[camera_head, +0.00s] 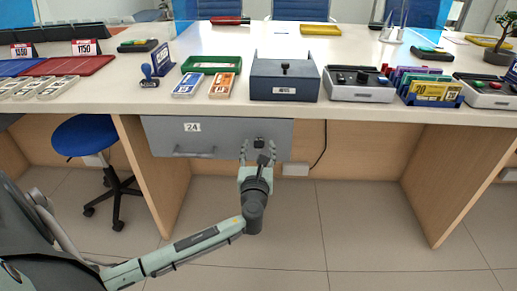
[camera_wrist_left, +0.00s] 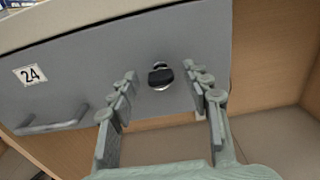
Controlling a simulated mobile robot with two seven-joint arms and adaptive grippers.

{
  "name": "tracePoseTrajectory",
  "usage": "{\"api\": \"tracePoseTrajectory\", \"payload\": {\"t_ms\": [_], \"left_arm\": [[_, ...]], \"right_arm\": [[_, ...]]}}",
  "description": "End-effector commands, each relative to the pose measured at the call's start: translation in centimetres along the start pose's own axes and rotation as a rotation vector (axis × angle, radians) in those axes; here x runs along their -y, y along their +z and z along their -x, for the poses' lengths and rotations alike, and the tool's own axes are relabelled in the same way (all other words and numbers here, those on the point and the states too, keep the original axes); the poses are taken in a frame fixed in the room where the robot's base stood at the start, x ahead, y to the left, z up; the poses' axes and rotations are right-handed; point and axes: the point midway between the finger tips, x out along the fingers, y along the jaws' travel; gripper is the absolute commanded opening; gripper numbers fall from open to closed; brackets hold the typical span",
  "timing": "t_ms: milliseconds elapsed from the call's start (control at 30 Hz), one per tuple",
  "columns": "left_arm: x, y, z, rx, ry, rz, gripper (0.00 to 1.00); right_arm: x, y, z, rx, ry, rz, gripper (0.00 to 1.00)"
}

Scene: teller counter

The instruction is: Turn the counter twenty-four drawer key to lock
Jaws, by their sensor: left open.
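The grey drawer (camera_head: 225,133) under the counter bears a label reading 24 (camera_head: 192,127) and has a bar handle (camera_head: 195,153). The same drawer front (camera_wrist_left: 120,60) fills much of the left wrist view. Its black key (camera_head: 259,143) sits in a round metal lock at the drawer's right side. In the left wrist view the key (camera_wrist_left: 160,76) lies between and beyond my open fingertips, its head roughly horizontal. My left gripper (camera_head: 258,152) is open in front of the lock; it also shows in the left wrist view (camera_wrist_left: 162,82), with no finger visibly touching the key. My right gripper is not in view.
The white counter top (camera_head: 300,50) overhangs the drawer. On it stand a dark cash box (camera_head: 285,80), a green tray (camera_head: 211,64), a grey device (camera_head: 358,84) and a card holder (camera_head: 432,90). A wooden panel (camera_head: 160,180) and blue stool (camera_head: 92,137) are at left. Open space lies right of the drawer.

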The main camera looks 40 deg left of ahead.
Motion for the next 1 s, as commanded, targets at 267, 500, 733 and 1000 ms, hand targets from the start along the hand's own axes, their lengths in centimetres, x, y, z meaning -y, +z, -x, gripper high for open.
{"api": "tracePoseTrajectory", "payload": {"t_ms": [267,500,733,1000], "left_arm": [[0.0,-0.02,0.04,0.0,0.0,0.0,0.32],[0.0,-0.02,0.06,-0.001,0.0,0.001,0.02],[0.0,-0.06,0.07,-0.001,0.0,0.012,0.0],[-0.01,-0.17,0.1,-0.001,0.0,0.121,0.0]], "right_arm": [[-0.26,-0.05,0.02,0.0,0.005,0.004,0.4],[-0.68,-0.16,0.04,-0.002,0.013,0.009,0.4],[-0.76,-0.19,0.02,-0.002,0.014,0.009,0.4],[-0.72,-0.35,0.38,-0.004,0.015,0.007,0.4]]}}
